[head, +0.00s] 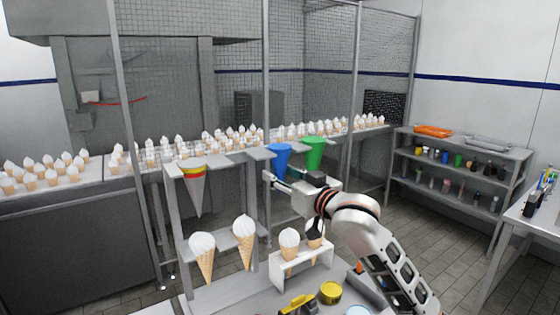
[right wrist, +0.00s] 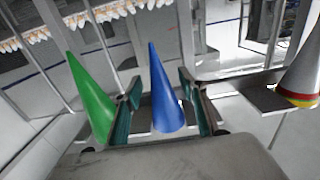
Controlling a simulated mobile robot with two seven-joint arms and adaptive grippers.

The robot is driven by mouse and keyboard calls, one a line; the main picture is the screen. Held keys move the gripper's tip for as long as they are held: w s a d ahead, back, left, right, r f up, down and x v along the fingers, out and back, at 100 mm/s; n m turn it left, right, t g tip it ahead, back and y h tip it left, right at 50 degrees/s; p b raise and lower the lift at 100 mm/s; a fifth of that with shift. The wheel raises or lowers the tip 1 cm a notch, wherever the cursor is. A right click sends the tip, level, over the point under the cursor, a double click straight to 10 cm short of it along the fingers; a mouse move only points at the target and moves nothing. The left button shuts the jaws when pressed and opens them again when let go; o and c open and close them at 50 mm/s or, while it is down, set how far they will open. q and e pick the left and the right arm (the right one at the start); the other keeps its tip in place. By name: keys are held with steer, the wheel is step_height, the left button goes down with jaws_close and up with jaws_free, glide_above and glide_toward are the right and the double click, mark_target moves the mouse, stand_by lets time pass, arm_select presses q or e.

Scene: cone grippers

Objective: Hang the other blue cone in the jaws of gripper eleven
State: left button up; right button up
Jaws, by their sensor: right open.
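A blue cone (head: 279,160) hangs point down at a grey bracket on the rail. A green cone (head: 313,153) hangs just right of it. A grey cone with a red and yellow top (head: 193,187) hangs further left. My right gripper (head: 277,182) is at the blue cone. In the right wrist view the blue cone (right wrist: 165,95) stands between the two spread fingers of my right gripper (right wrist: 160,108), with gaps at its sides. The green cone (right wrist: 88,100) is just outside the left finger. No number eleven is readable. My left gripper is not in view.
Ice cream cones stand below in a white holder (head: 300,262) and on the front of the frame (head: 203,257). A yellow tin (head: 330,292) is on the counter. Metal posts and mesh rise behind the rail. Shelves (head: 460,165) stand at the right.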

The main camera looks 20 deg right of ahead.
steer(key=c, duration=1)
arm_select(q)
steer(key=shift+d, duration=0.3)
arm_select(e)
steer(key=shift+r, duration=0.5)
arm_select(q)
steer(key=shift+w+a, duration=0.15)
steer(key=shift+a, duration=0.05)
arm_select(e)
steer(key=shift+s, duration=0.1)
